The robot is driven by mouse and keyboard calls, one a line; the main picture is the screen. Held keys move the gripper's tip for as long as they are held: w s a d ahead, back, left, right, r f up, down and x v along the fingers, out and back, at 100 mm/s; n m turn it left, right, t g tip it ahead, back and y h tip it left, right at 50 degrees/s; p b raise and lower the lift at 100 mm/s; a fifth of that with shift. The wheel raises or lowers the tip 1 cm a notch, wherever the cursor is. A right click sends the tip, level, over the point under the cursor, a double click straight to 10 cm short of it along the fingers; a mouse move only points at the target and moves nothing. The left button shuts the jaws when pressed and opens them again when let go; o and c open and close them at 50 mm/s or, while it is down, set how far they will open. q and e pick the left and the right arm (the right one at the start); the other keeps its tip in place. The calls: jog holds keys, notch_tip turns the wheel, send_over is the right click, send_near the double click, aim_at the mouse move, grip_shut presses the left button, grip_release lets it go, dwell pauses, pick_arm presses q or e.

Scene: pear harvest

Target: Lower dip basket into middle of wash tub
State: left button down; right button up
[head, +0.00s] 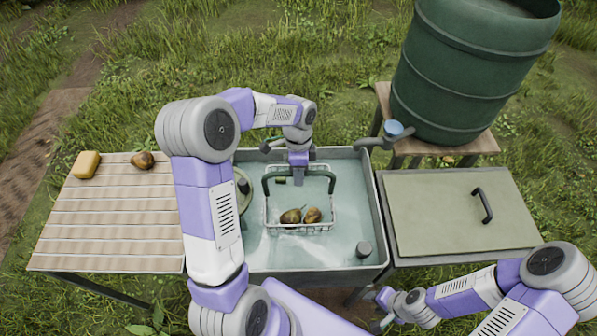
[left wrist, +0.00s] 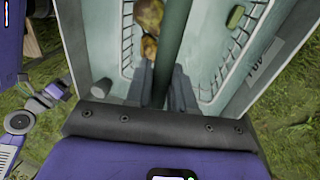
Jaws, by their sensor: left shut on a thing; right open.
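The dip basket (head: 269,222) is a white wire basket with a dark green arched handle (head: 329,185), and it holds two brown pears (head: 291,216). It is in the middle area of the wash tub (head: 372,210), which has grey metal walls and pale water. Whether the basket touches the tub floor cannot be told. My left gripper (head: 298,180) is shut on the handle from above. In the left wrist view the handle bar (left wrist: 172,50) runs between the fingers. My right gripper (head: 378,310) is open and empty, low at the front right, outside the tub.
A slatted table (head: 110,220) on the left bears a yellow sponge (head: 87,164) and a pear (head: 143,160). A lidded box (head: 440,215) stands right of the tub. A green barrel (head: 470,70) with a tap (head: 396,131) stands behind it. A grey knob (head: 364,249) is at the tub's front right.

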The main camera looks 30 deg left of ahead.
pick_arm(q)
jog(key=shift+w+a+f+b+x, duration=0.1)
jog(key=shift+w+a+b+x, duration=0.2)
jog(key=shift+b+x, duration=1.45)
jog(key=shift+w+a+f+b+x, duration=0.1)
jog(key=shift+w+b+x, duration=0.3)
jog(key=shift+b+x, duration=1.4)
jog(key=shift+w+a+f+b+x, duration=0.1)
jog(key=shift+w+a+b+x, duration=0.2)
jog(key=shift+b+x, duration=1.4)
jog(key=shift+s+d+f+p, duration=0.1)
jog(key=shift+d+f+p, duration=0.05)
jog(key=shift+f+p, duration=0.55)
jog(key=shift+s+d+f+b, duration=0.35)
jog(key=shift+s+f, duration=0.15)
jog(key=shift+s, duration=0.15)
jog(key=c, duration=0.9)
grip_release()
jog(key=p+v, duration=0.2)
jog(key=v, duration=0.5)
jog(key=shift+w+r+p, duration=0.1)
jog(key=shift+r+p, duration=0.2)
jog(key=shift+p, duration=0.1)
